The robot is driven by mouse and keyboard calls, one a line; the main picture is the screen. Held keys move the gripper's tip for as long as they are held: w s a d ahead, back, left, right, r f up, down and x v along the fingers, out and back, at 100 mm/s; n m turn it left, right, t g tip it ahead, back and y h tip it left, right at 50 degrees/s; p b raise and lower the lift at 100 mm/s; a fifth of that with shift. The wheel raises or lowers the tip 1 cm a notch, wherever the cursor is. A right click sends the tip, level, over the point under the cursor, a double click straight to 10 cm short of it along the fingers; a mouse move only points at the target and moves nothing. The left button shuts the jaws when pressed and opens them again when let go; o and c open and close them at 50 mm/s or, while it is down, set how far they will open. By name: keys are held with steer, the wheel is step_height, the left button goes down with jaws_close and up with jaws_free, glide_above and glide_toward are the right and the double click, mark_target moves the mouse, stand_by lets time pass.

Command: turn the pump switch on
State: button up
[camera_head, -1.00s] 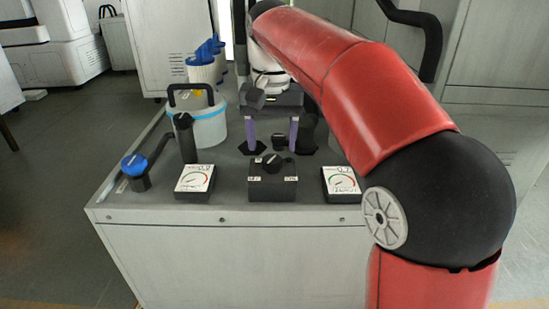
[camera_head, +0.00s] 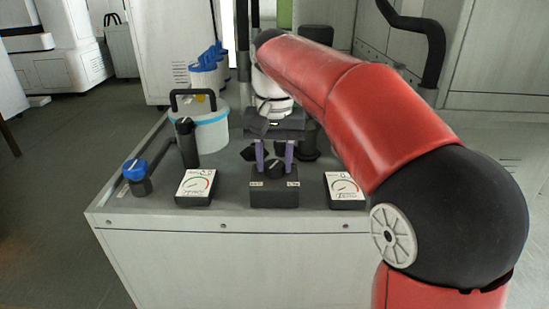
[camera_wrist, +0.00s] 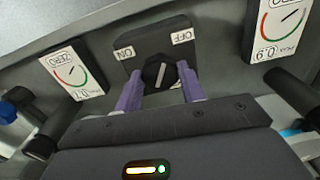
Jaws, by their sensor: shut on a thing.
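The pump switch is a dark box (camera_head: 274,198) with a black rotary knob (camera_head: 275,169) on top, near the bench's front edge. In the wrist view the box (camera_wrist: 150,37) bears ON at the left and OFF at the right. The knob (camera_wrist: 160,72) has a white line, slightly tilted and pointing at neither label clearly. My gripper (camera_head: 274,158) is down at the switch, its purple fingers on either side of the knob and shut on it. The wrist view also shows the fingers (camera_wrist: 161,90) flanking the knob; their contact points are partly hidden.
Dial gauges stand left (camera_head: 195,187) and right (camera_head: 345,190) of the switch. A blue-capped valve (camera_head: 135,170), a black upright handle (camera_head: 186,142) and a lidded bucket (camera_head: 212,130) stand on the left. Bare bench top (camera_head: 228,175) shows between the left gauge and switch.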

steer(key=shift+r, duration=0.1)
steer(key=shift+r+n+p, duration=0.1)
steer(key=shift+n+p, duration=0.95)
steer(key=shift+n, duration=0.05)
steer(key=n+p, duration=0.2)
steer(key=n, duration=0.1)
steer(key=shift+p, duration=0.3)
steer(key=n+p, duration=0.2)
steer(key=n, duration=0.1)
steer(key=shift+n, duration=0.4)
steer(key=shift+n+p, duration=0.65)
steer(key=shift+n, duration=0.85)
steer(key=o, duration=1)
steer(key=shift+f, duration=0.2)
steer(key=shift+c, duration=0.2)
